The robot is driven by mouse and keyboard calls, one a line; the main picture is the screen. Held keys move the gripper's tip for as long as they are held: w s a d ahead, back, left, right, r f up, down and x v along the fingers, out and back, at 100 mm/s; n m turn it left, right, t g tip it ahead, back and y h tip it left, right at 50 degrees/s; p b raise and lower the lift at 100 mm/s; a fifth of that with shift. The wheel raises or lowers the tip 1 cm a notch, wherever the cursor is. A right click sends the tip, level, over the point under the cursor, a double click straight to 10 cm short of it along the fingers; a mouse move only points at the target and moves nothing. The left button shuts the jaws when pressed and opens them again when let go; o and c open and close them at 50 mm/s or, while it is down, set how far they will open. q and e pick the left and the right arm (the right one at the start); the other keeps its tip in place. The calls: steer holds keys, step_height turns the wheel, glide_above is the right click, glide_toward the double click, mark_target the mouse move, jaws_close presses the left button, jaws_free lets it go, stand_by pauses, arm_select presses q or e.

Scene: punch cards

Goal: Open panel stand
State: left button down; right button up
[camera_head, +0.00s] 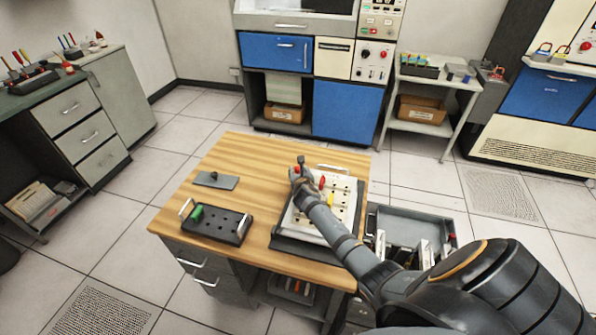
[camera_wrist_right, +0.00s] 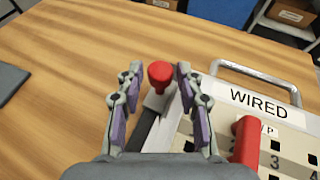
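The panel stand (camera_head: 283,243) is a dark base on the right part of the wooden table, with a white panel (camera_head: 343,191) on it. The panel has a "WIRED" label and a metal handle (camera_wrist_right: 257,75) in the right wrist view. A red knob (camera_wrist_right: 160,72) on a grey lever stands at the panel's left side. My right gripper (camera_wrist_right: 157,80) is open, with one finger on each side of the knob; gaps show between fingers and knob. In the head view my right gripper (camera_head: 298,174) is at the panel's left far corner. My left gripper is out of view.
On the table (camera_head: 245,155) are a dark plugboard (camera_head: 228,226) with a green plug and a flat grey plate (camera_head: 216,180). Red (camera_head: 322,181) and yellow (camera_head: 330,200) pieces are on the panel. The table's far middle is clear.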

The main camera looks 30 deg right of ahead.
steer(key=shift+b+x, duration=0.3)
steer(key=shift+x, duration=0.9)
jaws_close()
steer(key=shift+r, duration=0.1)
